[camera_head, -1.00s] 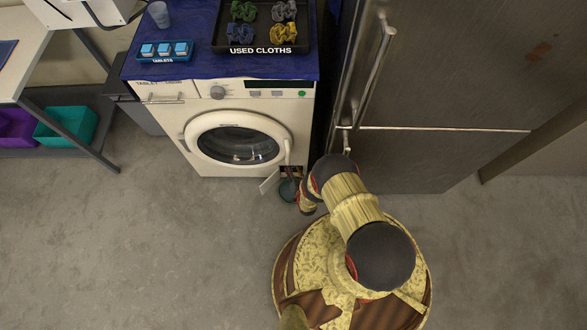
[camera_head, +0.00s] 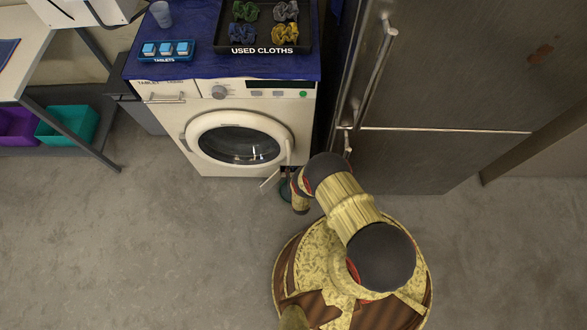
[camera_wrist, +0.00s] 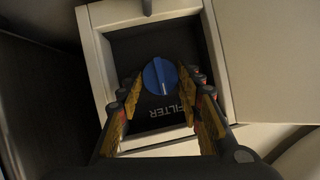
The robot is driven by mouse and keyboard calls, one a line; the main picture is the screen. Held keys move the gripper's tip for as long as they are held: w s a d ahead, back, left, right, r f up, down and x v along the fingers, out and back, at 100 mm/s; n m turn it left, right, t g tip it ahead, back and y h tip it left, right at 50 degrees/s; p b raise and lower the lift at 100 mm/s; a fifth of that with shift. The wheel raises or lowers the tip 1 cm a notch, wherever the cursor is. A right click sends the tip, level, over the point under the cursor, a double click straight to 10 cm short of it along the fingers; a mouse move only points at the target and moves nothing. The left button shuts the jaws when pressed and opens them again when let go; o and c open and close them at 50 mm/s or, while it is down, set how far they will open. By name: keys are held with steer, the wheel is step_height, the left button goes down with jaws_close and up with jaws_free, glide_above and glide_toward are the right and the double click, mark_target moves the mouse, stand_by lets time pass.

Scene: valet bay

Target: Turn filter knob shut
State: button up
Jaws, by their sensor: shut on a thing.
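The blue round filter knob (camera_wrist: 160,77) sits in a dark recess with the word FILTER upside down below it in the wrist view. A pale line on the knob runs nearly straight up and down the picture. My gripper (camera_wrist: 162,84) has a finger on each side of the knob and is shut on it. In the head view the washing machine (camera_head: 236,140) stands at the back, and its small filter flap (camera_head: 270,180) hangs open at its lower right. My arm hides the knob and my fingers there.
A steel fridge (camera_head: 440,80) stands close to the right of the machine. The floor at left is clear.

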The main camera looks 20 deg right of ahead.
steer(key=o, duration=1.2)
steer(key=shift+c, duration=0.2)
steer(key=v, duration=1.2)
steer(key=shift+f, duration=0.1)
